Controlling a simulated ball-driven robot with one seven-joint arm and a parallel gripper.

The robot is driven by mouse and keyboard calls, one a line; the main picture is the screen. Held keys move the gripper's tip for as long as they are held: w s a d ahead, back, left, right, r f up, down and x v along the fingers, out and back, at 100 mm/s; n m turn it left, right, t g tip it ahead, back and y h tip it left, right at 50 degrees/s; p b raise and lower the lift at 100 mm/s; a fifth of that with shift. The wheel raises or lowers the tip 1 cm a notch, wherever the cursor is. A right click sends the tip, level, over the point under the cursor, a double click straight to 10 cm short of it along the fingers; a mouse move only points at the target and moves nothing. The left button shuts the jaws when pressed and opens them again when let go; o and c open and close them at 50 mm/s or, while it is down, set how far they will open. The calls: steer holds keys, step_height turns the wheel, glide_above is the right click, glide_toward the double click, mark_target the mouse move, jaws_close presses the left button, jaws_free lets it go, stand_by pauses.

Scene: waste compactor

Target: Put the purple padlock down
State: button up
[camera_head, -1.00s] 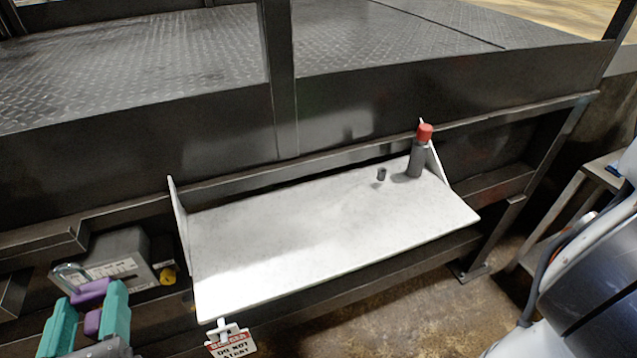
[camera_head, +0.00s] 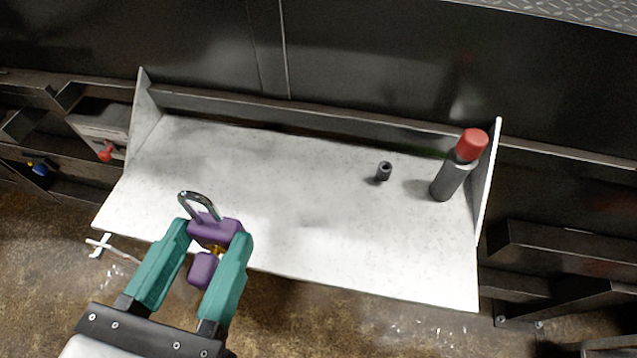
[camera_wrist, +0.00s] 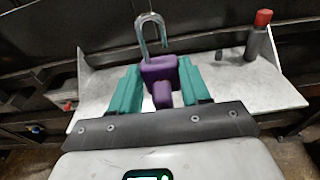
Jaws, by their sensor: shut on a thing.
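The purple padlock (camera_head: 216,231) has a silver shackle that points up and away from my gripper, and a purple key hangs below its body. My gripper (camera_head: 205,250) has teal fingers and is shut on the padlock. It holds the padlock over the front left edge of the white shelf (camera_head: 290,240). In the wrist view the padlock (camera_wrist: 158,72) sits between the teal fingers with its shackle upward. I cannot tell the exact height of the padlock above the shelf.
A grey spray can with a red cap (camera_head: 459,165) stands at the shelf's right end. A small dark cylinder (camera_head: 384,171) stands to its left. White side brackets (camera_head: 489,180) bound the shelf. Its middle and left are clear.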

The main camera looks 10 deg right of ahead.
steer(key=w+d+f, duration=0.4)
steer(key=w, duration=0.5)
glide_above(283, 208)
steer(key=f, duration=0.5)
steer(key=shift+s+a+b, duration=0.15)
steer(key=shift+s+b, duration=0.2)
steer(key=shift+s, duration=0.05)
steer(key=f, duration=0.3)
steer(key=shift+w, duration=0.4)
steer(key=shift+f, duration=0.55)
steer(key=shift+f, duration=0.1)
steer(key=o, duration=0.9)
steer(key=shift+o, duration=0.2)
